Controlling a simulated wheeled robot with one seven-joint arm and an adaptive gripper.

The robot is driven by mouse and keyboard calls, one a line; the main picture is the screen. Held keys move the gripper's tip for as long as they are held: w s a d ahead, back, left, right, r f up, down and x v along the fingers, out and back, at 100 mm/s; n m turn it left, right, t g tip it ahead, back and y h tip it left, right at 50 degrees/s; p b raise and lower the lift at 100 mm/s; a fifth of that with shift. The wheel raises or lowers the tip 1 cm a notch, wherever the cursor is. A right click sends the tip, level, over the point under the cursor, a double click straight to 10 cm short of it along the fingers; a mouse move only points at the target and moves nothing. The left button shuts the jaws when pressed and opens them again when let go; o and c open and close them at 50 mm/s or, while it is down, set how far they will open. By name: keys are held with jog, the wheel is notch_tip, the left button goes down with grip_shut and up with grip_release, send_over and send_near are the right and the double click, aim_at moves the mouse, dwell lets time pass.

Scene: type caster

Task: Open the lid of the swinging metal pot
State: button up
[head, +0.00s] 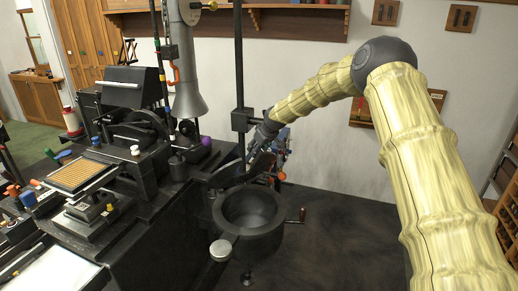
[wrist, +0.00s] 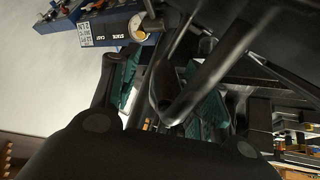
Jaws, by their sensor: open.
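My gripper (head: 262,163) is above the back rim of the pot. In the wrist view my gripper (wrist: 165,98) has its green-padded fingers apart, with dark bars (wrist: 192,88) showing between and in front of them. Whether they touch is unclear.
The black bench at left carries a casting machine (head: 130,125) and a tray-topped device (head: 80,177). A grey funnel-shaped hood (head: 188,95) and a dark vertical post (head: 239,70) rise behind the pot. The dark floor (head: 345,235) right of the pot is clear.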

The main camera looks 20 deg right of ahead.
jog(key=shift+a, duration=0.2)
jog(key=shift+s+d+r, duration=0.2)
jog(key=shift+s+r, duration=0.05)
jog(key=shift+r, duration=0.1)
jog(key=v, duration=1.1)
jog(key=shift+s, duration=0.1)
